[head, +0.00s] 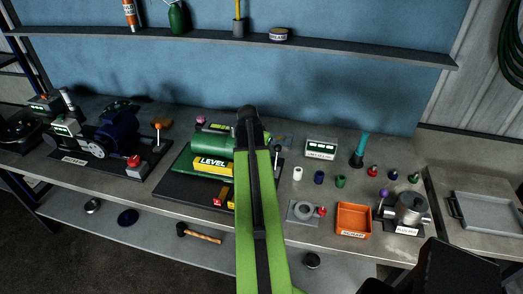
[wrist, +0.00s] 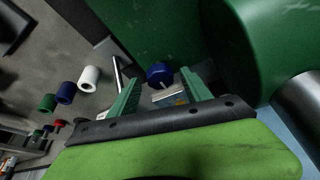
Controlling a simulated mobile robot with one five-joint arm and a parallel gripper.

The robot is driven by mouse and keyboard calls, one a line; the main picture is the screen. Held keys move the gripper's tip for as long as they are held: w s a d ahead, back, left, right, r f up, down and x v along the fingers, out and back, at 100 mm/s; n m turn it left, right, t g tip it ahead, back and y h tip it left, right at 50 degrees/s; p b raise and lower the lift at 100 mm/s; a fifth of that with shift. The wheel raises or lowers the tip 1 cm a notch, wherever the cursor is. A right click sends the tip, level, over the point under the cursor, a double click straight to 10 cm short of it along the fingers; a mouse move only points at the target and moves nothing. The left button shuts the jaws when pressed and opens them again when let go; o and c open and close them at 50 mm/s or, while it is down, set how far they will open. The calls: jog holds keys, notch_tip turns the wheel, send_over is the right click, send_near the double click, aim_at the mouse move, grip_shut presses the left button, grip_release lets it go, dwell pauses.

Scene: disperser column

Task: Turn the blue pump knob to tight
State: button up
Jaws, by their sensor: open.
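The blue knob (wrist: 158,72) shows in the wrist view against the green machine, with a small pale plate (wrist: 168,94) just below it. My gripper (wrist: 161,80) has its two green fingers apart, one on each side of the knob in the picture. I cannot tell whether the fingers touch it or how far beyond the tips it is. In the head view my gripper (head: 251,122) reaches over the green machine (head: 213,139) with the yellow LEVEL label. The knob is hidden behind my arm there, and its turn setting cannot be read.
A large green rounded body (wrist: 275,40) is close to the right finger in the wrist view. White (head: 297,174), blue (head: 319,178) and green (head: 340,181) cylinders stand on the bench to the right. An orange scrap bin (head: 353,219) is near the front edge.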

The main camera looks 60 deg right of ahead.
jog(key=p+v, duration=1.6)
jog(key=v, duration=0.1)
jog(key=shift+r, duration=0.2)
